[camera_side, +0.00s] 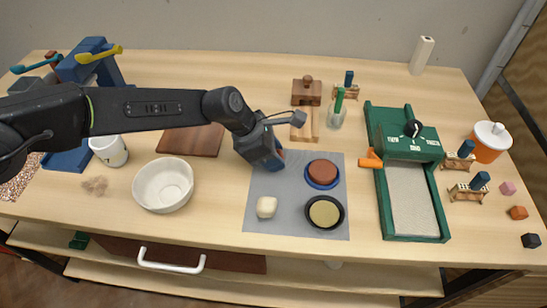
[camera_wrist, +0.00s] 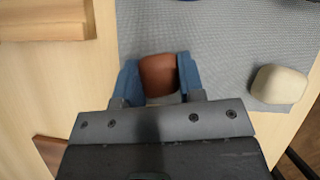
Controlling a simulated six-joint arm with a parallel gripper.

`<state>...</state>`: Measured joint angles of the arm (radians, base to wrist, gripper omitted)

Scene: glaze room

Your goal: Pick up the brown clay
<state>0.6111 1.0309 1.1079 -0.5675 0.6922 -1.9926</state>
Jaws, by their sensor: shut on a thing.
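The brown clay (camera_wrist: 158,75) is a reddish-brown lump between the two blue fingers of my gripper (camera_wrist: 158,80) in the wrist view. The fingers are shut on it, one on each side. In the side view my gripper (camera_side: 276,160) is at the upper left part of the grey mat (camera_side: 262,222), and the arm mostly hides the clay there. I cannot tell whether the clay touches the mat.
A cream lump (camera_side: 266,207), a blue dish (camera_side: 322,185) with a brown disc and a black dish (camera_side: 341,222) with tan contents are on the mat. A white bowl (camera_side: 163,187) stands left, a green tray (camera_side: 384,205) right. Wooden blocks (camera_side: 307,91) are behind.

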